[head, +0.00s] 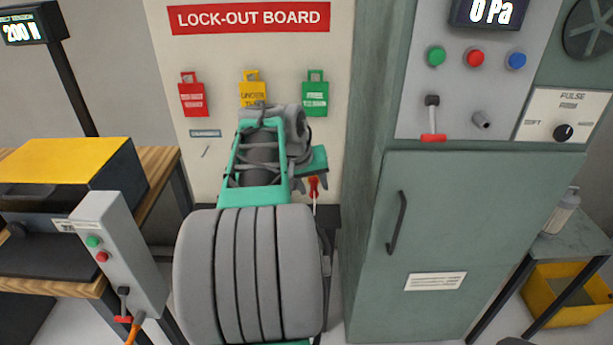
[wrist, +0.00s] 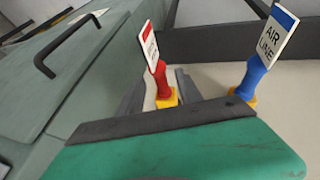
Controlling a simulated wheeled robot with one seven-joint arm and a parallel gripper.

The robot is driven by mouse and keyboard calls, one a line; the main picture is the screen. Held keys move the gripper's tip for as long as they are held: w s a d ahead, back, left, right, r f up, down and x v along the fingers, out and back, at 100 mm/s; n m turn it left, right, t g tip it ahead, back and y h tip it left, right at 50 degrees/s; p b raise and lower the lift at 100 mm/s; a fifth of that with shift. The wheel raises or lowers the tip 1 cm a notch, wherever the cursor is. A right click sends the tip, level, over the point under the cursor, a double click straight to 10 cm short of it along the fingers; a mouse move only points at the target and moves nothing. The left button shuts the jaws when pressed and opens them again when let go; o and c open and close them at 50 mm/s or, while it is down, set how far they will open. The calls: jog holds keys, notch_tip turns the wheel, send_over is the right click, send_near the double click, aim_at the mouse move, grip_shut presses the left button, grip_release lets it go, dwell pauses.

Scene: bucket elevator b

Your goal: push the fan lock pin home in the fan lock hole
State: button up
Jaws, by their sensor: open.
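A red-handled pin (head: 313,184) with a pale shaft shows beside my arm in the head view. In the wrist view a red pin (wrist: 161,79) carries a red-and-white tag and has a yellow collar at its base; the tag's words are too small to read, so I cannot confirm it is the fan lock pin. My gripper (wrist: 157,83) is open, its grey fingers on either side of the red pin; contact cannot be told. It also shows in the head view (head: 312,190). I cannot make out the fan lock hole or how deep the pin sits.
A blue pin (wrist: 256,75) tagged "AIR LINE" stands right of the red one. The lock-out board (head: 330,60) with hanging tags is behind my arm. A green cabinet (head: 450,230) with a handle stands close on the right. A workbench (head: 165,165) is on the left.

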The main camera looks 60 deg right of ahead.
jog(key=shift+d+f, duration=0.1)
jog(key=shift+f, duration=0.05)
jog(key=shift+c, duration=0.5)
grip_shut()
